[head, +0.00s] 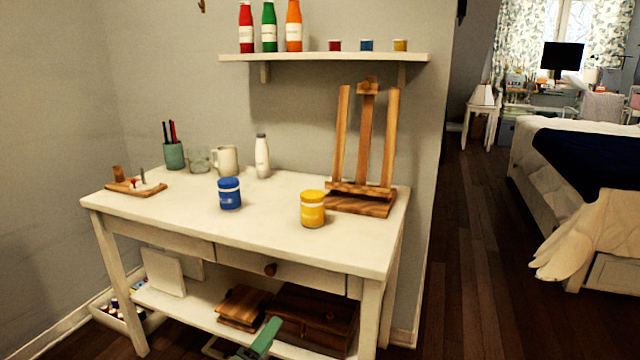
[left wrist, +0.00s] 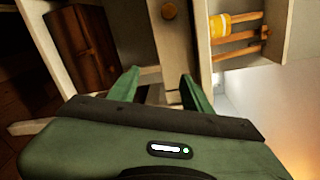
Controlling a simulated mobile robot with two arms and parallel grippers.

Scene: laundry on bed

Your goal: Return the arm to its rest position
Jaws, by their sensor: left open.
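My left gripper (head: 260,341) shows at the bottom of the head view as a green finger, low in front of the white table (head: 130,213) and its lower shelf. In the left wrist view, the gripper (left wrist: 160,88) has its two green fingers spread apart with nothing held between them. Beyond the fingers are the table's drawer front and its round knob (left wrist: 168,11). My right gripper is in neither view.
A blue jar (head: 229,193) and a yellow jar (head: 312,209) stand on the table near a wooden easel (head: 367,150). Wooden boxes (head: 312,318) lie on the lower shelf beside the gripper. Free dark floor (head: 475,250) lies right, before the bed (head: 535,185).

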